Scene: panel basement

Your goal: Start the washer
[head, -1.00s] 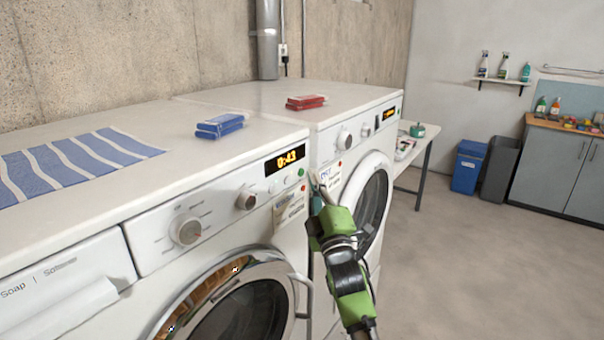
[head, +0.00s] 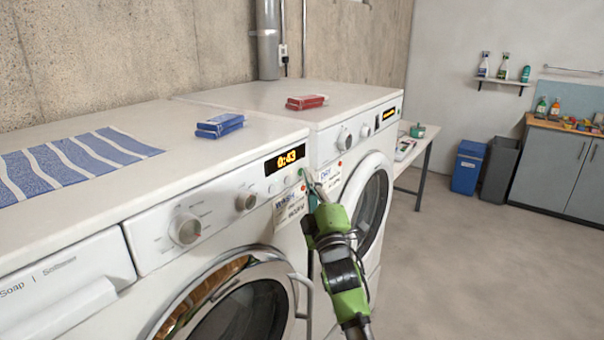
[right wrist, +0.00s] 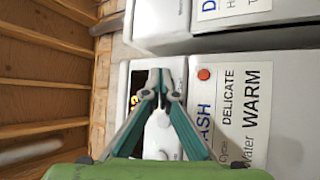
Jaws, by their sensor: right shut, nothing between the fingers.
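The washer (head: 150,240) is the near white machine, with a lit display (head: 285,160) reading 0:43, two knobs and small round buttons (head: 273,188) below the display. My right gripper (head: 305,174) is shut and empty, its tips at the right end of the washer's control panel, just below the display. In the right wrist view the closed tips (right wrist: 160,74) lie in front of the panel and cover part of it and the display. I cannot tell whether they touch a button. A round white button (right wrist: 161,119) shows between the fingers. My left gripper is not in view.
A dryer (head: 345,150) stands right beside the washer. A WASH note (head: 290,206) hangs by a red magnet (right wrist: 204,74) near the tips. The floor at right is clear.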

